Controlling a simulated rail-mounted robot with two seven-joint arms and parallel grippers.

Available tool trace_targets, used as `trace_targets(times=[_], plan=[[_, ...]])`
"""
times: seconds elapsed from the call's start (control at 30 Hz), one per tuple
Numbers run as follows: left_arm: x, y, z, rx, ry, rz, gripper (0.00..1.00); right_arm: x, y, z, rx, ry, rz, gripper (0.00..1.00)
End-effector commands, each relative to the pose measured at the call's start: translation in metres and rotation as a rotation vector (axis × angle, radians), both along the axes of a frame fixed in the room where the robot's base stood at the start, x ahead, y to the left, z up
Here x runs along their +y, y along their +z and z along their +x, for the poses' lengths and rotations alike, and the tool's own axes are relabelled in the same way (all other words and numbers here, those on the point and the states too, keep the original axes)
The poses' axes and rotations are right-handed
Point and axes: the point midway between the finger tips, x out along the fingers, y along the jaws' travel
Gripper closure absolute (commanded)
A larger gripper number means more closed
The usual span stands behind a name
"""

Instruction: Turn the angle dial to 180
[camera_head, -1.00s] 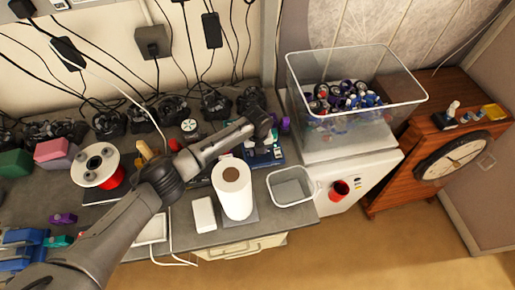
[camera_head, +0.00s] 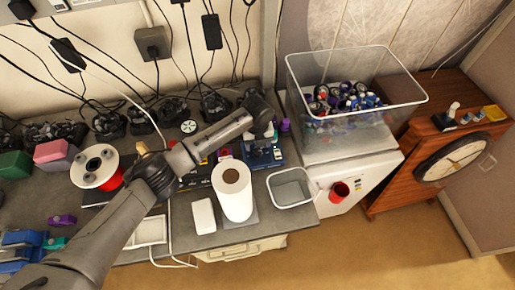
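A large round dial (camera_head: 453,158) with a pale face and thick dark rim is on the front of a wooden cabinet at the right. It may be the angle dial; its markings are too small to read. A blue device (camera_head: 263,155) stands on the counter behind the paper roll. My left arm reaches in from the lower left, and its end with the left gripper (camera_head: 268,128) is over this blue device, far left of the round dial. The fingers are mostly hidden and too small to judge. My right gripper is not in view.
A white paper roll (camera_head: 232,190) and an empty clear tray (camera_head: 291,188) stand at the counter's front. A clear bin (camera_head: 398,88) of cans stands between my arm and the wooden cabinet (camera_head: 395,170). Cables hang behind.

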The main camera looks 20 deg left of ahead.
Motion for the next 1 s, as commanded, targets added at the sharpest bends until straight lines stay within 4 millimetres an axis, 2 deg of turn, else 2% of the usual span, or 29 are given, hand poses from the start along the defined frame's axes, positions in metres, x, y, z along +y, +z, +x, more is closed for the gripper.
trace_targets(times=[0.2,0.43,0.63,1.0], plan=[[0.0,0.043,0.001,-0.004,-0.001,-0.001,0.37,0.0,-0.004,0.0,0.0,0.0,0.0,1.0],[0.0,0.074,0.0,-0.002,0.0,0.0,0.37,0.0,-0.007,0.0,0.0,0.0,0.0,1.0],[0.0,0.086,0.0,-0.001,0.0,0.001,0.37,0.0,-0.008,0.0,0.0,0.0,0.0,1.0],[0.0,0.089,0.0,-0.001,0.0,0.001,0.37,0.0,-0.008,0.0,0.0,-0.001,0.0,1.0]])
